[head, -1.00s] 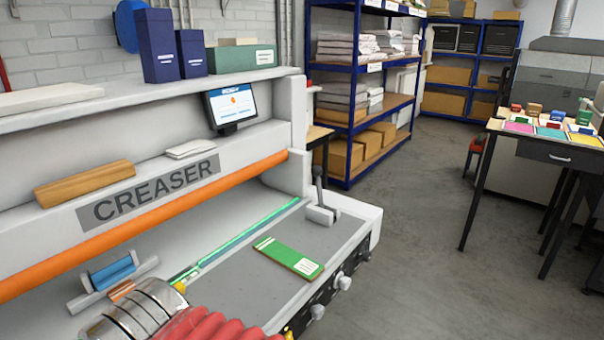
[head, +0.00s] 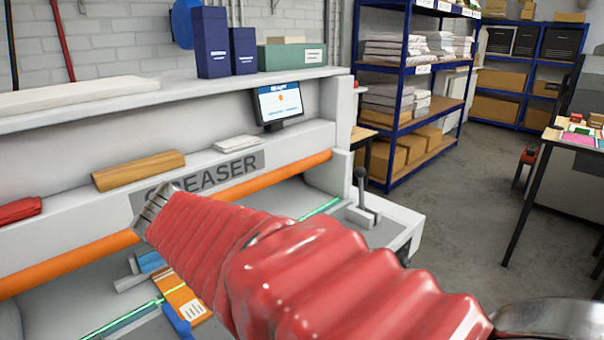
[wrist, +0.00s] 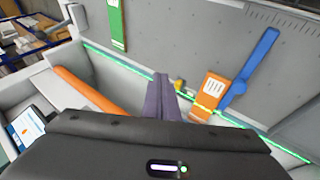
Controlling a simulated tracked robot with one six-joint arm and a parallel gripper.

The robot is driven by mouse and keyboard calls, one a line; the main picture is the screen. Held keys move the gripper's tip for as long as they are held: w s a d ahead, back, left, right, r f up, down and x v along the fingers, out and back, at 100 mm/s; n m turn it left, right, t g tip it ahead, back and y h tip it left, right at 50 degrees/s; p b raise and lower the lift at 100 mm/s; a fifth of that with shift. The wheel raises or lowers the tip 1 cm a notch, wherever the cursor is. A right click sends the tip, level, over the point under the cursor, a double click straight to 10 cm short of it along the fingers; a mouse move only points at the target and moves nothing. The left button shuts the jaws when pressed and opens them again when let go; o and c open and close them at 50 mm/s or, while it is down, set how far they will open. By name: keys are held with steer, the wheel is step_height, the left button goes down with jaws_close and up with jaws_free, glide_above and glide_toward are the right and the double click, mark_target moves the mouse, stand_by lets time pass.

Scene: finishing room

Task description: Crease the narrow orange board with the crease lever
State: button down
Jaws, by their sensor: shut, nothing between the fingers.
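The orange board (head: 184,300) lies on the creaser bed near the glowing green line; in the wrist view, the orange board (wrist: 208,97) is right of my fingers, its printed label facing up. A blue tool (wrist: 256,62) lies close beside it, at an angle, and may touch it. The crease lever (head: 362,190), with a dark grip and pale base, stands upright at the bed's right end. My gripper (wrist: 160,78) is shut and empty, over the bed and apart from the orange board. In the head view my red-sleeved arm hides much of the bed.
A green board (wrist: 117,25) lies elsewhere on the bed. An orange bar (head: 290,172) runs along the machine front, below a ledge with a wooden block (head: 138,170) and a small screen (head: 278,103).

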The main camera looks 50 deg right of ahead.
mark_target(360, 190)
steer(key=w+d+r+g+h, duration=0.1)
steer(key=w+d+g+h, duration=0.15)
steer(key=d, duration=1.15)
steer(key=w+d+r+g+h, duration=0.1)
steer(key=w+d+h, duration=0.3)
steer(key=d, duration=1)
steer(key=d+f+n+h, duration=0.1)
steer(key=d+f+h, duration=0.1)
steer(key=d, duration=0.8)
steer(key=w+d+f+n+h, duration=0.1)
steer(key=d+f, duration=0.3)
steer(key=d, duration=0.6)
steer(key=shift+d+n+h, duration=0.2)
steer(key=shift+n+h, duration=0.45)
steer(key=shift+n, duration=0.05)
steer(key=shift+f, duration=0.1)
steer(key=shift+d, duration=4.95)
steer(key=shift+s+a+r, duration=0.1)
steer(key=shift+s+a, duration=0.1)
steer(key=shift+s, duration=0.45)
steer(key=shift+s+a+r, duration=0.1)
steer(key=shift+s+a, duration=0.15)
steer(key=shift+s, duration=0.4)
steer(key=shift+s+a+r, duration=0.1)
steer(key=shift+s+a, duration=0.1)
steer(key=shift+s, duration=0.45)
